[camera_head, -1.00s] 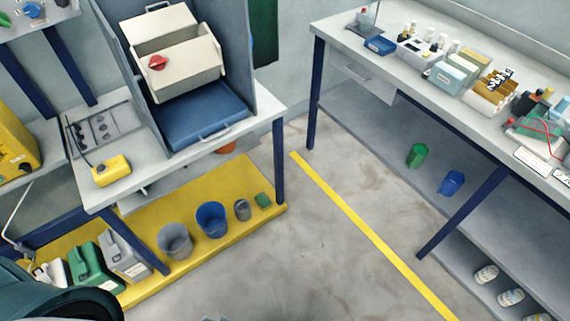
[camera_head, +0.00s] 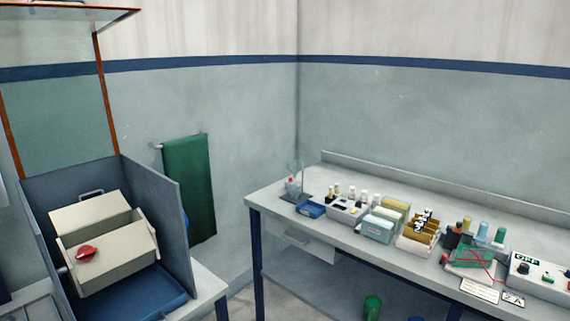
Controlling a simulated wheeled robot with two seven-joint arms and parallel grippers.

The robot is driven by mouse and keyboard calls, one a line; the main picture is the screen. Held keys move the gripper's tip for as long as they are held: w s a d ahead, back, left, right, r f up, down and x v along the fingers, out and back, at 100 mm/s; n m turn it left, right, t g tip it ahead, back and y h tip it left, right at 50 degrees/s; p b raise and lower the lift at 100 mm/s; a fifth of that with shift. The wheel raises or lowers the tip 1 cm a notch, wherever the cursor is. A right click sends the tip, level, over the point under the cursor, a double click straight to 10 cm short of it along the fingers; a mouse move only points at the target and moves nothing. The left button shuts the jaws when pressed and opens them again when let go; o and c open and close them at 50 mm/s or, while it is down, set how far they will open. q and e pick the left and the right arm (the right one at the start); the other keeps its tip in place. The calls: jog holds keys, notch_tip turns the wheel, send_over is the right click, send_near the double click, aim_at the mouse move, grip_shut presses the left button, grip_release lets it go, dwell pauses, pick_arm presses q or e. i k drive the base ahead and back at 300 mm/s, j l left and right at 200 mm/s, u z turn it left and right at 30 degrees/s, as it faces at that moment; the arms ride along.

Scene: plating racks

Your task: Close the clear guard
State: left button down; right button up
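The clear guard (camera_head: 62,118) stands at the upper left. It is a see-through panel with orange edges, raised above a grey-walled booth (camera_head: 172,215), and a second clear sheet (camera_head: 60,18) juts out at its top. The booth's front and top are open. Inside it are a cream box-shaped unit (camera_head: 118,262) with a red knob (camera_head: 87,252) and a blue tray (camera_head: 130,297). The guard's left part is cut off by the picture edge. Neither of my grippers is in view.
A long bench (camera_head: 272,207) on the right carries small bottles, card boxes (camera_head: 378,228) and a control box (camera_head: 540,278). A green towel (camera_head: 190,190) hangs on the back wall. A gap separates the booth's table from the bench.

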aim_at(94, 30)
jog(key=u, duration=1.25)
jog(key=i+l+u, duration=0.3)
jog(key=i+l, duration=0.15)
jog(key=l, duration=0.2)
jog(key=i+l+u, duration=0.15)
jog(key=l, duration=0.2)
jog(key=i+l+u, duration=0.2)
jog(key=l, duration=0.2)
jog(key=i+l+u, duration=0.15)
jog(key=l, duration=0.25)
